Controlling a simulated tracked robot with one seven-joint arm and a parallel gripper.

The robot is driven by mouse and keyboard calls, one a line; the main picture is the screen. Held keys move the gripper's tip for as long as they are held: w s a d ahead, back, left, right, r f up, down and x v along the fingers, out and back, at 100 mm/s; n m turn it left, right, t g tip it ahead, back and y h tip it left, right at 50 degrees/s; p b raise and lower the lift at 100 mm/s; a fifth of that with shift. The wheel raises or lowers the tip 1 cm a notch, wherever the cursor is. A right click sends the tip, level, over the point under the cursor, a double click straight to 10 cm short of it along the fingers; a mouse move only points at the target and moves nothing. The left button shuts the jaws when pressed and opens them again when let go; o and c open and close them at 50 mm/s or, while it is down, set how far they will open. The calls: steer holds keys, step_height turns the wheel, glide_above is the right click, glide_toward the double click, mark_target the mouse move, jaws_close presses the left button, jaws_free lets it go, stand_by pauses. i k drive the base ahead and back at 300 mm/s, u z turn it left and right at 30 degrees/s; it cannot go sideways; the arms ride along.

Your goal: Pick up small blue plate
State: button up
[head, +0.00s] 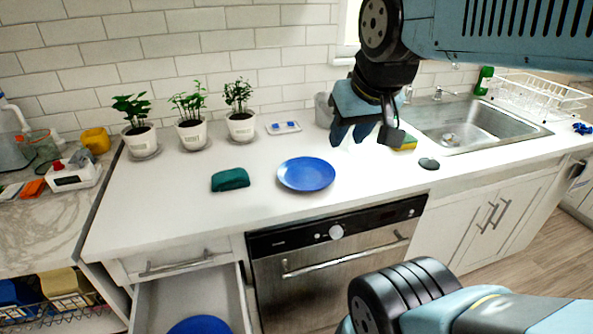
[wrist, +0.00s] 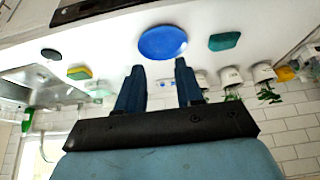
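A small round blue plate (head: 306,174) lies flat on the white countertop, in front of the plants and above the dishwasher. It also shows in the wrist view (wrist: 163,43), beyond my fingertips. My gripper (head: 353,138) is in the air above the counter, to the right of the plate and apart from it. In the wrist view its two dark blue fingers (wrist: 160,72) are spread with nothing between them. A second blue plate (head: 201,326) lies in the open drawer at the bottom left, partly cut off by the frame edge.
A dark green block-like item (head: 230,180) lies left of the plate. Three potted plants (head: 190,132) stand along the wall. A sponge (head: 405,143), a dark disc (head: 429,163) and the sink (head: 465,125) are to the right. An open drawer (head: 240,300) juts out below.

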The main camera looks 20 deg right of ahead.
mark_target(303, 173)
steer(key=z, duration=0.1)
steer(key=k, duration=0.5)
steer(key=z, duration=1.2)
steer(key=k, duration=1.4)
steer(key=u, duration=0.7)
steer(key=i, duration=1.05)
